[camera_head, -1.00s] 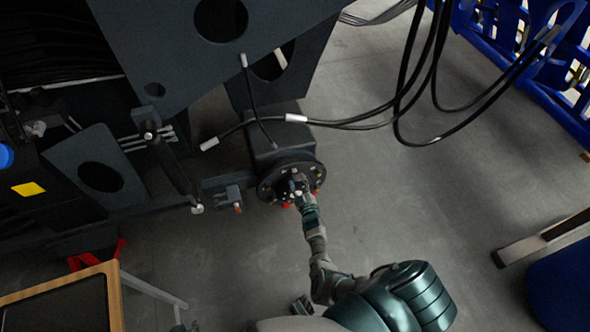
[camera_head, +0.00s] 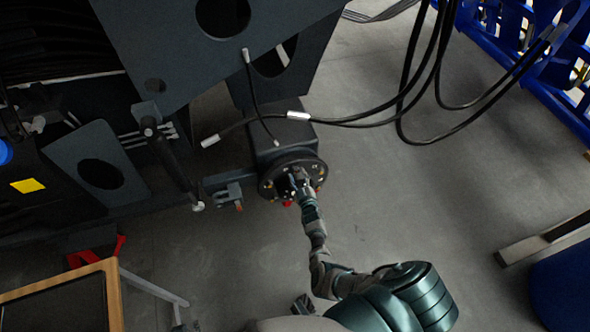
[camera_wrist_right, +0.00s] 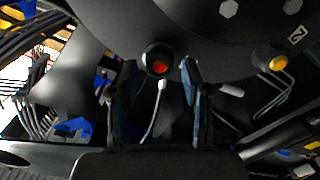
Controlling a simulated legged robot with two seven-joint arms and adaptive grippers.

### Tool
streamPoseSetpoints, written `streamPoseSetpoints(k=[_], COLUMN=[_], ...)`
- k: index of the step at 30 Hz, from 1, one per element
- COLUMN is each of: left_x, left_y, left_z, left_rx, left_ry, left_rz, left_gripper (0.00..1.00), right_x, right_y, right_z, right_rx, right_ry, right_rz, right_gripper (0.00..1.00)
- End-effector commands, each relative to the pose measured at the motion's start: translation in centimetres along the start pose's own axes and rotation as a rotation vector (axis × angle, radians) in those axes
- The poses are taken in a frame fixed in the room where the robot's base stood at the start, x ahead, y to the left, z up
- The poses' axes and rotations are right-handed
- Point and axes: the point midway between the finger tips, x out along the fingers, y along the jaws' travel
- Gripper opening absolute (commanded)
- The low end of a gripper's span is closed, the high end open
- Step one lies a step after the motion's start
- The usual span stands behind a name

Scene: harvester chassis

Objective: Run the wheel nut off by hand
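The round dark wheel hub (camera_head: 268,186) faces my right arm in the head view, with small coloured studs around its face. In the right wrist view the hub plate (camera_wrist_right: 215,45) fills the top. A dark wheel nut with a red centre (camera_wrist_right: 158,61) sits on it. My right gripper (camera_wrist_right: 153,78) is open, its two fingers spread to either side below the nut, with a gap showing on both sides. In the head view my right gripper (camera_head: 299,180) is at the hub face and hides part of it. My left gripper cannot be made out clearly.
The dark chassis (camera_head: 170,40) fills the upper left. Black cables (camera_head: 360,124) hang right of the hub. A blue rack (camera_head: 560,90) stands at the upper right. A wood-edged tray (camera_head: 112,290) is at the lower left.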

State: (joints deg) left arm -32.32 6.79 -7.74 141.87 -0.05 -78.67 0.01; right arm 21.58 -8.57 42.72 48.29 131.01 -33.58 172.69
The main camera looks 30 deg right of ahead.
Motion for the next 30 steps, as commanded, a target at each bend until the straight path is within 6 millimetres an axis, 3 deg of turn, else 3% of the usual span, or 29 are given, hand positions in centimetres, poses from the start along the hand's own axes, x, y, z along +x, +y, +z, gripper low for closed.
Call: streamPoseSetpoints(k=[1,5,13,22,29,30], left_x=[0.0,0.0,-0.1,1.8,1.7,1.7], left_y=[0.0,0.0,0.0,0.1,0.1,0.1], left_z=[0.0,0.0,-0.1,1.3,1.2,1.2], left_rx=[0.000,0.000,0.000,-0.001,-0.001,-0.001], left_ry=[0.000,0.000,0.000,-0.012,-0.011,-0.011], left_rz=[0.000,0.000,0.000,0.002,0.002,0.002], left_gripper=[0.27,0.27,0.27,0.27,0.27,0.27], right_x=[0.0,0.0,-0.2,-0.4,-0.4,-0.4], right_y=[0.0,0.0,0.0,-0.3,-0.2,-0.2], right_z=[0.0,0.0,0.0,0.4,0.2,0.2], right_rx=[0.000,0.000,-0.011,-0.468,-0.503,-0.503], right_ry=[0.000,0.000,0.000,-0.005,-0.005,-0.005], right_rz=[0.000,0.000,0.000,0.002,0.001,0.001], right_gripper=[0.34,0.01,0.00,0.00,0.00,0.35])
